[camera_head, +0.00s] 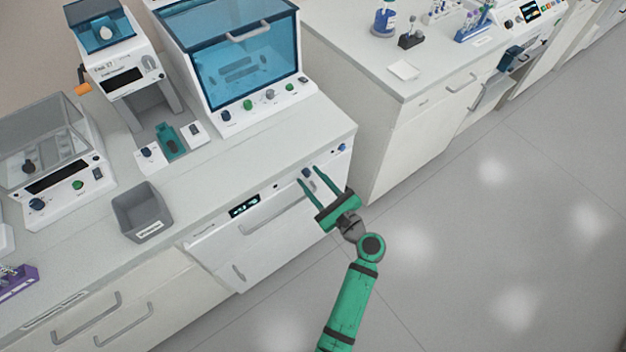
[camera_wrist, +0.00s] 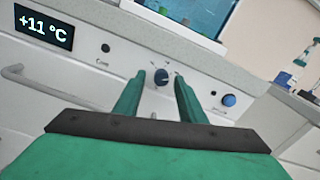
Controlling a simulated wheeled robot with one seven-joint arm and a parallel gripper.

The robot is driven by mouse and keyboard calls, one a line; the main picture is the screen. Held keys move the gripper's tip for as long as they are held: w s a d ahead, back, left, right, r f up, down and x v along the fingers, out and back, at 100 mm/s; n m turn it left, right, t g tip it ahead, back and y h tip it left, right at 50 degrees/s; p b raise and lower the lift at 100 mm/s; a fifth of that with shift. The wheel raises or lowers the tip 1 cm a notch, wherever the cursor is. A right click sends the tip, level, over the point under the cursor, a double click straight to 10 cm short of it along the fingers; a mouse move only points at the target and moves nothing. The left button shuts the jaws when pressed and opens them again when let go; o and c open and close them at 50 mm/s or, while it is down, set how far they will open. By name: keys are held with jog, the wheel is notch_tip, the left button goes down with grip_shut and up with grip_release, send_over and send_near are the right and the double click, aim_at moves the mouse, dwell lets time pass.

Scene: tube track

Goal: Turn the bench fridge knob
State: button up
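The bench fridge (camera_head: 262,236) is a white unit under the bench top, with a long handle and a small dark display on its front strip. Its display (camera_wrist: 43,27) reads +11 °C in the wrist view. In the wrist view the fingers (camera_wrist: 163,76) are on either side of the knob. I cannot tell whether they touch it.
A second blue knob (camera_wrist: 228,100) is to the right on the same strip, and a small black button (camera_wrist: 105,48) to the left. The fridge handle (camera_wrist: 50,88) runs below. A blue-windowed cabinet (camera_head: 240,70) stands on the bench above. The floor (camera_head: 450,250) at right is clear.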

jog(key=shift+d, duration=0.1)
grip_shut()
jog(key=n, duration=0.5)
jog(key=shift+w+n, duration=0.1)
jog(key=shift+n, duration=0.3)
jog(key=n, duration=0.5)
jog(key=shift+r, duration=0.1)
jog(key=n, duration=0.6)
jog(key=shift+r+n, duration=0.1)
jog(key=shift+n, duration=0.3)
jog(key=n, duration=0.6)
jog(key=shift+r, duration=0.1)
jog(key=shift+n, duration=0.3)
